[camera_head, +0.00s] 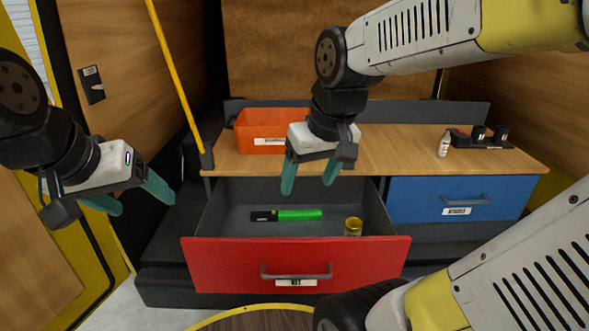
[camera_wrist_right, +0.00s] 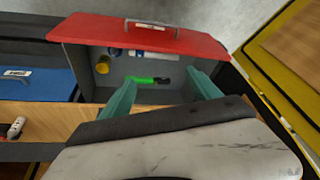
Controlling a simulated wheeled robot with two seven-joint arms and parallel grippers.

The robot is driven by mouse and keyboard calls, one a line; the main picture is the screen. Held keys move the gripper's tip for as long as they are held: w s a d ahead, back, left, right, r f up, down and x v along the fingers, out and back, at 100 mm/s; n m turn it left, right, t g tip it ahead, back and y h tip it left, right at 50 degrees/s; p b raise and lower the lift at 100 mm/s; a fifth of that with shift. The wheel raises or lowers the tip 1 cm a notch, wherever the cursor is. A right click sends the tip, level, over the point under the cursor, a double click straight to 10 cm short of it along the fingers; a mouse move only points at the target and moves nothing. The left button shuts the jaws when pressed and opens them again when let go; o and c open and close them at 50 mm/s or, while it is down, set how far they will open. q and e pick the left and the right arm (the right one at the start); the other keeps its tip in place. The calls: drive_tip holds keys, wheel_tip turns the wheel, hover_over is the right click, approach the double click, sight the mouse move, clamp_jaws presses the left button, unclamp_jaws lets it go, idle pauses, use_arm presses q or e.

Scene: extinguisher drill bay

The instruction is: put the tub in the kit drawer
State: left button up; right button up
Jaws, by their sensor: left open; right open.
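The red-fronted kit drawer (camera_head: 225,262) is pulled open under the bench; its label reads KIT. A small round yellow container (camera_head: 353,227), which looks like the tub, stands inside at the right near the front. It also shows in the right wrist view (camera_wrist_right: 102,65). My right gripper (camera_head: 310,180) is open and empty, pointing down above the back of the drawer, apart from the container. Its fingers also show in the right wrist view (camera_wrist_right: 160,80). My left gripper (camera_head: 138,202) is open and empty, left of the drawer.
A green and black cylinder (camera_head: 298,214) lies in the drawer. An orange bin (camera_head: 262,132), a white bottle (camera_head: 444,146) and a black rack (camera_head: 487,141) stand on the bench. The blue drawer (camera_head: 420,200) is shut. A yellow pole (camera_head: 175,75) stands left.

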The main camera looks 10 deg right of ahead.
drive_tip(key=s+r+t, duration=0.1)
drive_tip(key=s+a+r+m+t+y, duration=0.1)
drive_tip(key=s, duration=0.1)
drive_tip(key=shift+r, duration=0.15)
idle(1.1)
